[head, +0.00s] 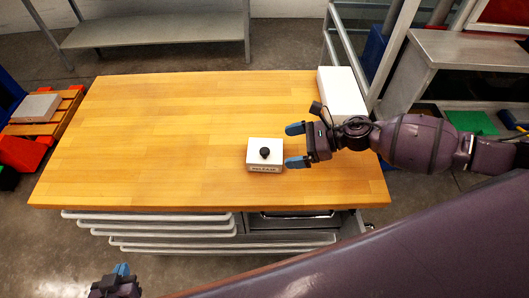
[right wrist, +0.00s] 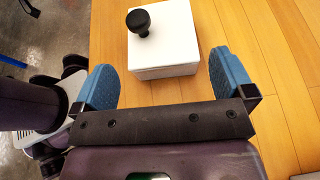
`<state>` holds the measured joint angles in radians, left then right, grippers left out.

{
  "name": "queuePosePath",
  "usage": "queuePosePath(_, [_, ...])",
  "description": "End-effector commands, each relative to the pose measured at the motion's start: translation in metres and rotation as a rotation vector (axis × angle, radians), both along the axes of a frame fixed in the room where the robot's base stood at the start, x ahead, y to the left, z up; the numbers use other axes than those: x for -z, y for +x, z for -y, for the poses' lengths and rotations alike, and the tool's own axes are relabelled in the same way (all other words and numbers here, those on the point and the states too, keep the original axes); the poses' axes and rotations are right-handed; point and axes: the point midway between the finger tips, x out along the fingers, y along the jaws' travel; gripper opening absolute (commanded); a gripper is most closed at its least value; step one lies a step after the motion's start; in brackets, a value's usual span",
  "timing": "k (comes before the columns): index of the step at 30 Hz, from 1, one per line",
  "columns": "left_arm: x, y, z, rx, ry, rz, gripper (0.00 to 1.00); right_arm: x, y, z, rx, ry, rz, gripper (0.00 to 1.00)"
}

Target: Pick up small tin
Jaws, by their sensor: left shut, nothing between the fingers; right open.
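The small tin (head: 262,163) looks like a white box with a round black knob on top. It stands upright on the wooden table, right of the middle and near the front edge. My right gripper (head: 296,147) is open just to the right of the tin, its blue fingertips pointing at it. In the right wrist view the tin (right wrist: 165,45) lies just beyond and between the open fingers (right wrist: 162,82), apart from them. My left gripper (head: 122,270) is at the bottom left, below the table's front edge, away from the tin. It is shut and empty.
A larger white box (head: 341,93) stands at the table's back right, behind my right gripper. The left and middle of the wooden table (head: 150,130) are clear. Drawers with pale handles (head: 150,226) are under the front edge. A metal rack stands beyond the right side.

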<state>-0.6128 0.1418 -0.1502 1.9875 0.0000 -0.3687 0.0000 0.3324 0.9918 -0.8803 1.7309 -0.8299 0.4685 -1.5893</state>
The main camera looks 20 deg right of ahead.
Motion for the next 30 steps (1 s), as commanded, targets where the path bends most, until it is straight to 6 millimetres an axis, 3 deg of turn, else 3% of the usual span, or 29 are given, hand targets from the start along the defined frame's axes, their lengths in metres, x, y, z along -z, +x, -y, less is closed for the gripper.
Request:
queuePosePath(18, [-0.015, 0.010, 0.001, 0.005, 0.001, 0.025, 0.00, 0.029, 0.018, -0.051, 0.000, 0.001, 0.000, 1.00])
queuePosePath(28, [-0.015, 0.011, 0.001, 0.005, 0.001, 0.026, 0.00, 0.032, 0.019, -0.055, 0.001, 0.000, 0.000, 1.00])
queuePosePath(30, [-0.015, 0.010, 0.001, 0.005, 0.001, 0.026, 0.00, 0.032, 0.019, -0.055, 0.000, 0.000, 0.000, 0.91])
